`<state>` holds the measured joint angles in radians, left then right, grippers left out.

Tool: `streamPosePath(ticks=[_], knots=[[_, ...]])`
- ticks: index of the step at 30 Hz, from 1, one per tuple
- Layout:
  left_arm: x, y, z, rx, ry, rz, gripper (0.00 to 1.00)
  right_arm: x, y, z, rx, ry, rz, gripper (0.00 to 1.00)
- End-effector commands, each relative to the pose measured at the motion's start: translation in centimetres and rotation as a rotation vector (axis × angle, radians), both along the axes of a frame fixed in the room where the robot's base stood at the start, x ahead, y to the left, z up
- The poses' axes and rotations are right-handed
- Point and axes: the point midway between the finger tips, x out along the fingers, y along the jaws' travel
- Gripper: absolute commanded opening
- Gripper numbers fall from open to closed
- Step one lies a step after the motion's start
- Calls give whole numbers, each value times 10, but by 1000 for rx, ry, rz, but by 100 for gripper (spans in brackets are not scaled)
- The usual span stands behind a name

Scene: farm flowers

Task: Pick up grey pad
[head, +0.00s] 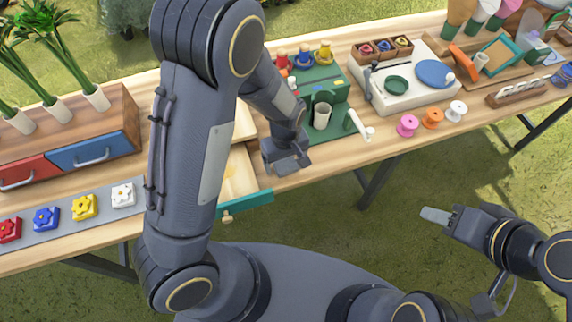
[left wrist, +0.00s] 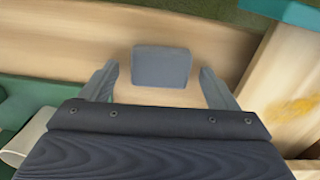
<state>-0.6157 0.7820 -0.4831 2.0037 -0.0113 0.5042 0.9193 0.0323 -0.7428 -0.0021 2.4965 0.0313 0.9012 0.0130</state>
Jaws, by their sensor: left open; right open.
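The grey pad (left wrist: 162,67) is a small blue-grey block lying on the wooden tabletop in the left wrist view. My left gripper (left wrist: 158,84) is open, with one finger on each side of the pad and gaps visible between fingers and pad. It is not shut on the pad. In the head view my left gripper (head: 287,161) points down at the table's front edge, right of the open drawer, and I cannot clearly tell the pad from the gripper there. My right gripper (head: 436,215) is open and empty, off the table over the grass.
An open drawer with a teal front (head: 245,204) sticks out left of my left gripper. A green board (head: 345,127) with a white cup (head: 321,114) stands just behind it. Pink, orange and white spools (head: 432,118) stand to the right along the table's front.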

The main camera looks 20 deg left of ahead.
Motion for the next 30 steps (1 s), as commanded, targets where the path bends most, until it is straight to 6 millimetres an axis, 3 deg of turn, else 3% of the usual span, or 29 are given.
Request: streamPosePath(ticks=[1,12,23,29,30], knots=[[0,0,0,0,0,0,80,0,0,0,0,0,0,44],[0,0,1,0,0,-1,34,0,0,0,0,0,0,44],[1,0,7,0,-1,-1,34,0,0,0,0,0,0,44],[1,-1,36,-3,-6,-3,34,0,0,2,0,0,0,44],[-7,-2,43,-3,-5,-5,34,0,0,1,0,0,0,44]])
